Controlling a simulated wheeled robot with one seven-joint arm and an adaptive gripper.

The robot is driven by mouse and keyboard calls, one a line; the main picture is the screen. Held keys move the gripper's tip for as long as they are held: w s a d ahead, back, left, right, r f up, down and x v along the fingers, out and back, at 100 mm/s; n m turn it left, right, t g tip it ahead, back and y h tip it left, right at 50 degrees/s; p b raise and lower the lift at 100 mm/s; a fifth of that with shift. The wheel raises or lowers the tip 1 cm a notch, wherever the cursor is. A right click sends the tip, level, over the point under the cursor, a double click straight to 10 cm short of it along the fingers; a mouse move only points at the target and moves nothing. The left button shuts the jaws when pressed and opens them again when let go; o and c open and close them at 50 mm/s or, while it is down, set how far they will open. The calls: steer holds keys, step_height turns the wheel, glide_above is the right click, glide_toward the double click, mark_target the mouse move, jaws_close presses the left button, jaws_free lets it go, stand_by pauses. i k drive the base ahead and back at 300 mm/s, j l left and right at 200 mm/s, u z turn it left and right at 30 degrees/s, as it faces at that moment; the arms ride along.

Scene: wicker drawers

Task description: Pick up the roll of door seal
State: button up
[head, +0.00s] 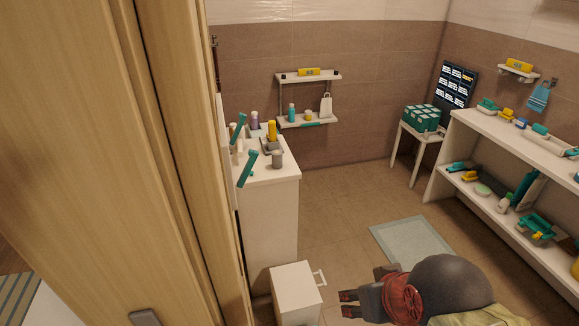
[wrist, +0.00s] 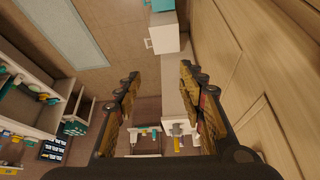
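I cannot make out a roll of door seal for certain in either view; the small items on the shelves and counter are too small to tell. My gripper (head: 347,303) is low at the bottom of the head view, pointing left toward a white box-shaped bin. In the wrist view my gripper (wrist: 158,78) is open, its two fingers wide apart with nothing between them. It touches nothing that I can see.
A wooden door edge (head: 95,130) fills the left. A white counter (head: 270,205) holds bottles, with a white bin (head: 296,290) before it. A small wall shelf (head: 308,122), a side table (head: 427,139) and a white shelf unit (head: 530,155) stand beyond. A mat (head: 410,240) lies on open floor.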

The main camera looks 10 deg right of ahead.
mark_target(277, 163)
steer(key=i+l+u, duration=0.2)
steer(key=k+l, duration=0.1)
steer(key=l, duration=0.9)
steer(key=i+l+z, duration=0.1)
steer(key=i+l, duration=0.45)
steer(key=i, duration=0.3)
